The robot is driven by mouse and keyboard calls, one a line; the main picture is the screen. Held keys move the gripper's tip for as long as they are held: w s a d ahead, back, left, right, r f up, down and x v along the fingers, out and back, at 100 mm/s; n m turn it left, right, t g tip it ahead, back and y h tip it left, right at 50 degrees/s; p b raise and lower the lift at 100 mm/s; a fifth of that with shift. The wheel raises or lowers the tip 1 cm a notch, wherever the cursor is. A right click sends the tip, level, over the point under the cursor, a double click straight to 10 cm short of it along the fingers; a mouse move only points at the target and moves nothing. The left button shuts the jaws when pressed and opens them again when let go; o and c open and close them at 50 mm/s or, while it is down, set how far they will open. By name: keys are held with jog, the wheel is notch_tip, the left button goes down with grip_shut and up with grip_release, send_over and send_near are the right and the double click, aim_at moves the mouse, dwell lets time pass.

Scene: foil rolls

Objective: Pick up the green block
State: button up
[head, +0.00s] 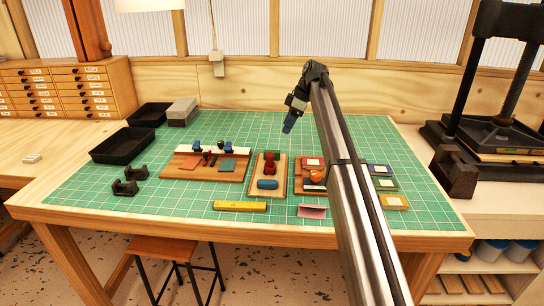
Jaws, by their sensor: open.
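Several things look green, and I cannot tell for sure which is the green block. A flat green piece with a pale label (385,184) lies at the right, between a blue one and a yellow one. A flat teal-green square (227,165) lies on the left wooden board (185,176). My gripper (288,127) is small in the head view. It hangs open and empty above the back middle of the mat, apart from all of these pieces.
The green gridded mat (130,205) covers the table. A middle board (258,188) holds red and blue pieces. A yellow bar (240,206) and a pink piece (312,211) lie in front. Black trays (122,146) stand left, a black press (490,137) right. My arm crosses the right side.

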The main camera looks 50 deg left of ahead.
jog(key=a, duration=0.1)
send_over(272, 151)
jog(key=d, duration=0.1)
jog(key=f, duration=0.5)
jog(key=w+f, duration=0.1)
jog(key=f, duration=0.1)
jog(key=shift+d+f, duration=0.15)
jog(key=shift+f, duration=0.1)
jog(key=shift+x, duration=2.7)
jog(key=shift+w+d+f, duration=0.1)
jog(key=shift+w+d, duration=0.05)
jog(key=shift+w, duration=0.05)
grip_shut()
